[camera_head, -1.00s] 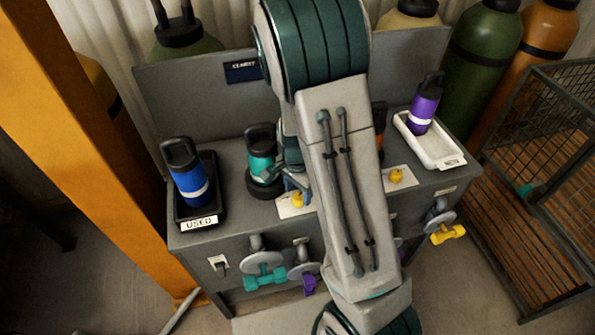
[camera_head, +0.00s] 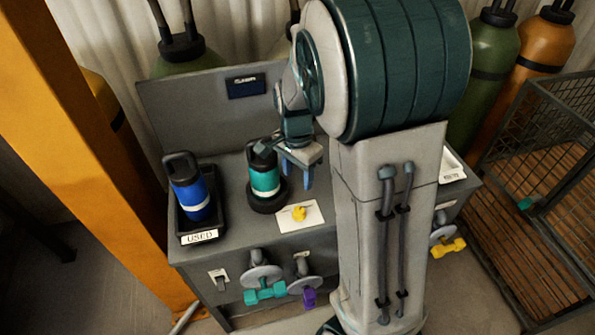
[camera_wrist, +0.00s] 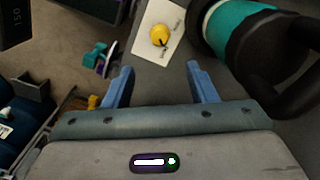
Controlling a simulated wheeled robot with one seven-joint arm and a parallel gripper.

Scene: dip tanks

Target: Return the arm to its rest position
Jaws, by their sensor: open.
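My gripper (camera_head: 308,176) is open and empty, with its blue fingers above the bench (camera_head: 235,235), to the right of the teal bottle (camera_head: 264,178). The teal bottle stands upright in a round black holder. In the wrist view the two fingers of my gripper (camera_wrist: 160,88) are spread apart with nothing between them. The teal bottle also shows at the upper right of the wrist view (camera_wrist: 228,30). My arm stands bent in front of the bench and hides its right part.
A blue bottle (camera_head: 188,190) stands in the black tray labelled USED (camera_head: 210,226). A yellow knob (camera_head: 299,213) sits on a white card. Teal (camera_head: 265,292) and yellow (camera_head: 449,247) valve handles hang on the bench front. A wire cage (camera_head: 540,150) stands right, an orange post (camera_head: 85,150) left.

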